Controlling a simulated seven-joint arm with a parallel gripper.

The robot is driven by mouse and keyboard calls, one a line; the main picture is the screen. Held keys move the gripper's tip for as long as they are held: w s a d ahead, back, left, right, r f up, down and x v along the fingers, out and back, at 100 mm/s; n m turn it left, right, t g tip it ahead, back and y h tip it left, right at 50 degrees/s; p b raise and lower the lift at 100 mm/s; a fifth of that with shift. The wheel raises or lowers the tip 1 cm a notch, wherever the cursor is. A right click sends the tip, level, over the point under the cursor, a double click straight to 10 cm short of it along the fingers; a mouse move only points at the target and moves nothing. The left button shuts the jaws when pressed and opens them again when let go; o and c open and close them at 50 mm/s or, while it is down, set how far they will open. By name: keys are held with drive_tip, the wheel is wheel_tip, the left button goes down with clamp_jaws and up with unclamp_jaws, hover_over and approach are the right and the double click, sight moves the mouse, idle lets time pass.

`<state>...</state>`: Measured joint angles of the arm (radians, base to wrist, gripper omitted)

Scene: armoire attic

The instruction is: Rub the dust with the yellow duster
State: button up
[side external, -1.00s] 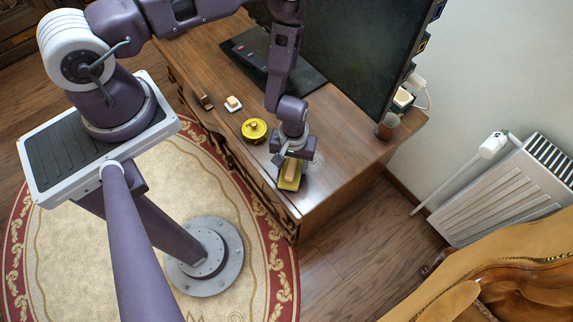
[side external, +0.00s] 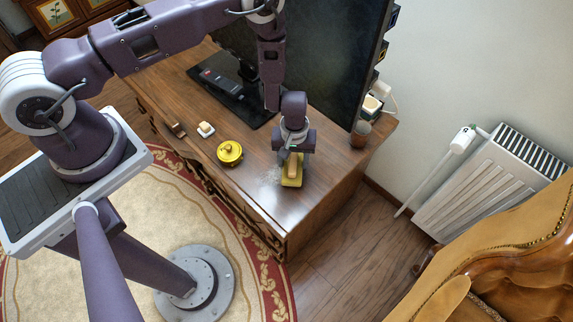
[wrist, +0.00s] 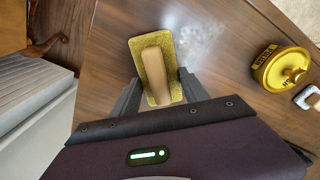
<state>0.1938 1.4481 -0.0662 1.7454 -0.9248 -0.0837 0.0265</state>
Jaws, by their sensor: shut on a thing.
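The yellow duster (side external: 299,181) has a tan wooden handle and a yellow pad. It lies on the top of the wooden cabinet (side external: 215,187), near its right end. My gripper (side external: 291,156) points down and is shut on the duster's handle. In the wrist view the duster (wrist: 137,55) sits between the two fingers of my gripper (wrist: 160,88), its pad flat along the wood. The dust (side external: 268,177) is a faint pale patch on the cabinet top, just left of the duster. The wrist view shows the dust (wrist: 200,42) up and right of the pad.
A large dark screen (side external: 325,60) stands behind my gripper. A brown pot (side external: 360,135) is at the back right. The cabinet's right edge is close.

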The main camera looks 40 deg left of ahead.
drive_tip(key=shift+w, duration=0.8)
drive_tip(key=shift+w+a, duration=0.35)
drive_tip(key=shift+a, duration=0.45)
drive_tip(key=shift+s, duration=6.9)
drive_tip(key=shift+a, duration=0.65)
drive_tip(key=shift+w, duration=6.7)
drive_tip(key=shift+w+r, duration=0.15)
drive_tip(key=shift+w, duration=0.15)
drive_tip(key=shift+s+r, duration=0.1)
drive_tip(key=shift+r, duration=3.05)
